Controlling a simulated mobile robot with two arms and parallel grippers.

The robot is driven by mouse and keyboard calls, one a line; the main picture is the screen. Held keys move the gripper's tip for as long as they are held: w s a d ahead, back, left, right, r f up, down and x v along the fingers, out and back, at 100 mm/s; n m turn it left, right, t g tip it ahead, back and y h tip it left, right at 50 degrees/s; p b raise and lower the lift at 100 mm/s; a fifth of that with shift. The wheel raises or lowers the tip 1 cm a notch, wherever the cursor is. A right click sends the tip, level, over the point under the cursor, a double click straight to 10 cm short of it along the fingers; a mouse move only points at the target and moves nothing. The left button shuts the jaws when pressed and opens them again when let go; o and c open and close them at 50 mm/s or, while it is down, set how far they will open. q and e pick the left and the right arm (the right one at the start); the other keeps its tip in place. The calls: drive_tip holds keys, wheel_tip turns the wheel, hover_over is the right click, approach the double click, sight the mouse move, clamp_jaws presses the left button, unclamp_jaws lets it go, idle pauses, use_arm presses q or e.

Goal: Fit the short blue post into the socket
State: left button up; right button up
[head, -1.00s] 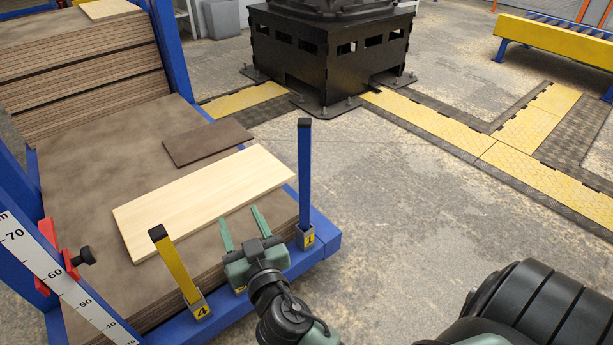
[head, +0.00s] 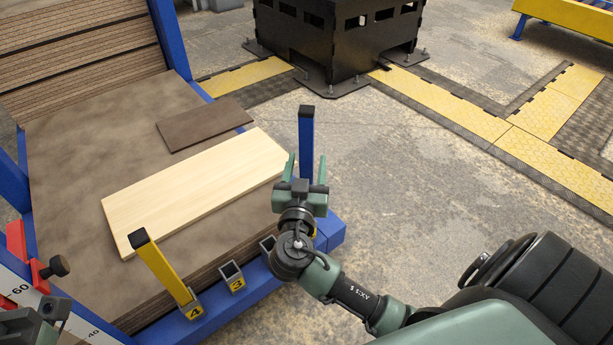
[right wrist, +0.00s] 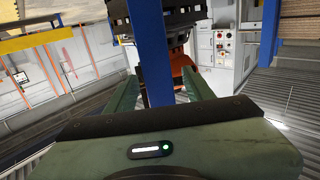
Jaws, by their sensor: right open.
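The blue post (head: 306,135) with a black cap stands upright at the rack's front right corner. Its lower end is hidden behind my right gripper. My right gripper (head: 306,170) is open, its green fingers reaching toward the post. In the right wrist view the post (right wrist: 151,50) rises between the open fingers (right wrist: 157,95), with no clear contact. Along the rack's front edge, the socket marked 3 (head: 232,277) is empty. Another socket (head: 267,246) to its right, partly behind my arm, also looks empty.
A yellow post (head: 161,265) stands tilted in the socket marked 4 (head: 193,306). A pale board (head: 195,190) and a small brown board (head: 203,131) lie on the board stack (head: 75,215). A red clamp (head: 18,240) is at the left. Floor right of the rack is clear.

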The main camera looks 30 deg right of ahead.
drive_tip(key=shift+w+d, duration=0.1)
clamp_jaws()
drive_tip(key=shift+r, duration=0.15)
